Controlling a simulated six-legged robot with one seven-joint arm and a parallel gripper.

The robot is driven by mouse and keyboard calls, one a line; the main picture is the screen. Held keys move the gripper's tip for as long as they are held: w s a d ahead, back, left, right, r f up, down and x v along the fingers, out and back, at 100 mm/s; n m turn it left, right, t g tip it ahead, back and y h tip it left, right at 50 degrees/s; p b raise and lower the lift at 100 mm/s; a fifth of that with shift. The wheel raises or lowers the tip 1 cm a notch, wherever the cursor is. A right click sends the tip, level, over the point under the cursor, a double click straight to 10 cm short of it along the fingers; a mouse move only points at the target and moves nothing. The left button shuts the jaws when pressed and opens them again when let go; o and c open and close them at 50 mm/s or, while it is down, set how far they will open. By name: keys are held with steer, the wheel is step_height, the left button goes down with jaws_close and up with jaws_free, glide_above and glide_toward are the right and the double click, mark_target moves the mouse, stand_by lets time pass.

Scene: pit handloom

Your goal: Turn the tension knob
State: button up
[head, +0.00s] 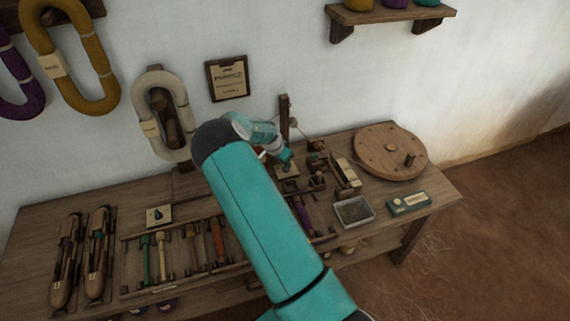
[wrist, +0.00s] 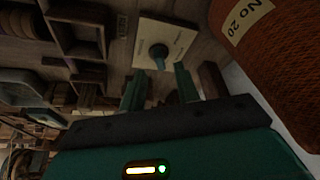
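The knob (wrist: 160,52) is dark and round, on a cream plate (wrist: 178,32) with small print, in the wrist view. My gripper (wrist: 160,76) is open, with its two green fingers apart and nothing between them. The knob shows just beyond the fingertips, centred on the gap; I cannot tell if they touch. In the head view my gripper (head: 287,157) is over a pale plate (head: 289,172) at the back of the bench, and the knob there is mostly hidden. A similar dark knob on a pale plate (head: 158,215) sits at the left.
An orange spool marked No 20 (wrist: 275,60) looms close at the right of the wrist view. A wooden bench (head: 90,195) carries shuttles (head: 98,250), a rack of bobbins, a metal tray (head: 354,211) and a round wooden disc (head: 391,148). Yarn skeins hang on the wall.

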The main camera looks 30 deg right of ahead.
steer(key=v, duration=1)
steer(key=shift+a+r, duration=0.15)
steer(key=shift+r, duration=0.2)
steer(key=s+a+r+n+t+y, duration=0.1)
steer(key=s+a+r+n+y, duration=0.15)
steer(key=s+a+r, duration=0.65)
steer(key=s+a+r+n+t+y, duration=0.15)
steer(key=s+a+r+n, duration=0.45)
steer(key=r, duration=0.6)
steer(key=s+a+r+n+t, duration=0.1)
steer(key=s+a+r+n, duration=0.2)
steer(key=s, duration=0.6)
steer(key=s+a+r+n+t, duration=0.1)
steer(key=s+a+r+n, duration=0.2)
steer(key=s+a, duration=0.4)
steer(key=shift+s+r, duration=0.55)
steer(key=shift+s, duration=0.7)
